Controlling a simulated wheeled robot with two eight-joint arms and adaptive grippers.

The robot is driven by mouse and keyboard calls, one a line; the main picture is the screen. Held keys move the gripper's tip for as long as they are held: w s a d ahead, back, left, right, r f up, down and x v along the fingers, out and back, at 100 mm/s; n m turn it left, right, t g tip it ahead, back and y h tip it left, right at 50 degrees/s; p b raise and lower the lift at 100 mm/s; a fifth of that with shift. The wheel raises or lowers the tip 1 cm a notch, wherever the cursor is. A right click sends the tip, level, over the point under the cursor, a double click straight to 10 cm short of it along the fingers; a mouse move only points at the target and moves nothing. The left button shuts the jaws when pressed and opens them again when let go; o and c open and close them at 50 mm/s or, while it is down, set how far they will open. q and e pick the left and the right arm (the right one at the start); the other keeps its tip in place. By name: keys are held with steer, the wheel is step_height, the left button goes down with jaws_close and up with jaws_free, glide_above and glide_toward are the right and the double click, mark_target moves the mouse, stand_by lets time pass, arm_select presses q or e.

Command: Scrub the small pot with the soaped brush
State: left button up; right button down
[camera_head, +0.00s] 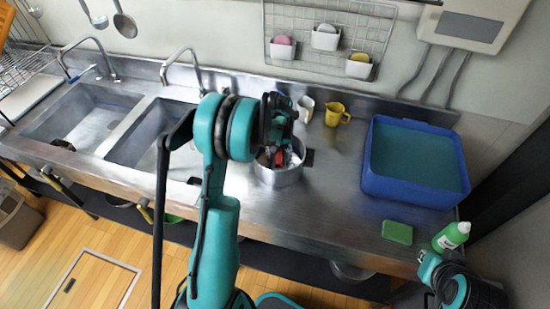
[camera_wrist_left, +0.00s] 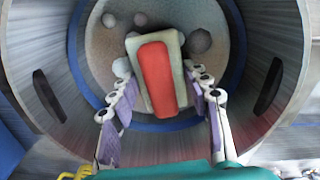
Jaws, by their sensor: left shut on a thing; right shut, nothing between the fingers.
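The small steel pot (camera_head: 280,177) stands on the counter right of the sinks. The left wrist view looks down into the pot (camera_wrist_left: 278,45); its pale floor has several grey spots. My left gripper (camera_head: 282,140) is over the pot's mouth. In the left wrist view its fingers (camera_wrist_left: 165,100) are shut on the brush (camera_wrist_left: 157,78), a pale block with a red top, inside the pot. Whether the brush touches the pot floor, and any soap on it, I cannot tell. Part of my right arm shows at the lower right; its fingers cannot be made out.
A blue basin (camera_head: 375,187) stands on the right of the counter. A green sponge (camera_head: 397,232) and a green-and-white bottle (camera_head: 452,236) are at the right front. A yellow cup (camera_head: 336,114) stands behind the pot. Two sinks (camera_head: 85,115) are at left.

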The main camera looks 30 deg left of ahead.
arm_select(q)
steer(key=shift+w+d, duration=0.2)
steer(key=shift+d, duration=0.3)
steer(key=shift+w+d, duration=0.15)
steer(key=shift+d, duration=0.3)
steer(key=shift+f+b, duration=0.15)
steer(key=shift+b, duration=0.3)
steer(key=shift+s+a, duration=0.35)
steer(key=shift+a, duration=0.4)
steer(key=shift+s+a, duration=0.25)
steer(key=shift+a, duration=0.4)
steer(key=shift+s+a+b, duration=0.1)
steer(key=shift+a+b, duration=0.2)
steer(key=shift+c, duration=0.5)
steer(key=shift+a+r+p, duration=0.1)
steer(key=shift+r+p, duration=0.3)
steer(key=shift+r, duration=0.05)
steer(key=shift+r+p, duration=1.35)
steer(key=shift+r, duration=1.15)
